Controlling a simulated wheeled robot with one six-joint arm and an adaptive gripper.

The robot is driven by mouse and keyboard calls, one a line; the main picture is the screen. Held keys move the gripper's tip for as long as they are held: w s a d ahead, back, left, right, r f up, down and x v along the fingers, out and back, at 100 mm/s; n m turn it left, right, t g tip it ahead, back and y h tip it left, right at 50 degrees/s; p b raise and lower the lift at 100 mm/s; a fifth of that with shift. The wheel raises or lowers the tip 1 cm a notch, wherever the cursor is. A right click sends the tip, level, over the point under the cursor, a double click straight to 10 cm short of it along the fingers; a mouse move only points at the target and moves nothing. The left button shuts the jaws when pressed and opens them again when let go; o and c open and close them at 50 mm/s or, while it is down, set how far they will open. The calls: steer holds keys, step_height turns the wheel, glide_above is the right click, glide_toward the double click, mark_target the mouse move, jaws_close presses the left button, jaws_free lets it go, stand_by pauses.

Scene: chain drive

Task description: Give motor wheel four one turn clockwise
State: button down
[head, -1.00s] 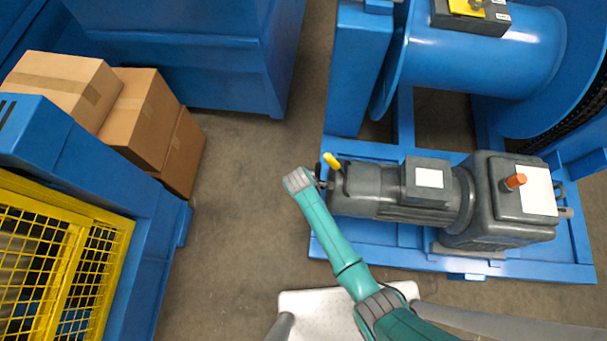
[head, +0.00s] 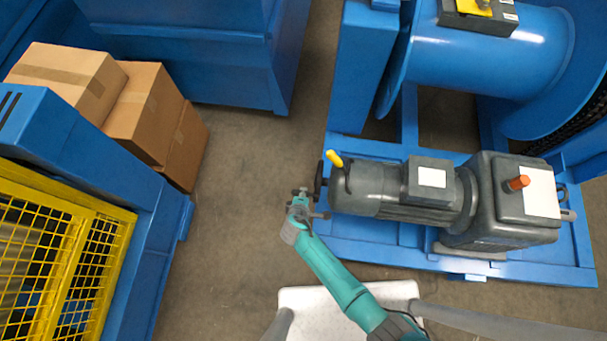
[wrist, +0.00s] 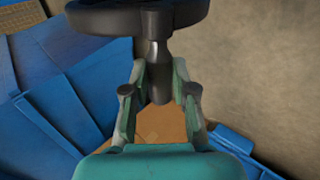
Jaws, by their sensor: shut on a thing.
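The motor (head: 375,190) is a dark grey unit on a blue frame, with a grey gearbox (head: 500,205) at its right. A black hand wheel (head: 319,178) sits at the motor's left end, seen nearly edge-on. In the wrist view the wheel's rim (wrist: 140,18) crosses the top, and its dark handle (wrist: 157,75) points down between the fingers. My gripper (head: 307,203), also in the wrist view (wrist: 158,92), is shut on this handle, left of the motor. I cannot read any number on the wheel. The handle's grip is partly hidden in the head view.
A yellow lever (head: 334,158) stands above the motor's left end, close to the wheel. An orange cap (head: 518,183) sits on the gearbox. Cardboard boxes (head: 145,115) and a yellow mesh guard (head: 60,265) stand at the left. Bare floor (head: 235,200) lies between them and the motor.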

step_height(320, 180, down, 8)
steer(key=s+t, duration=0.1)
steer(key=s, duration=0.1)
steer(key=shift+f, duration=0.2)
steer(key=c, duration=0.9)
jaws_free()
steer(key=shift+w+a+r, duration=0.1)
steer(key=shift+r, duration=0.1)
steer(key=shift+c, duration=0.2)
steer(key=shift+w, duration=0.1)
steer(key=shift+r, duration=0.1)
steer(key=v, duration=1.2)
steer(key=shift+a, duration=0.1)
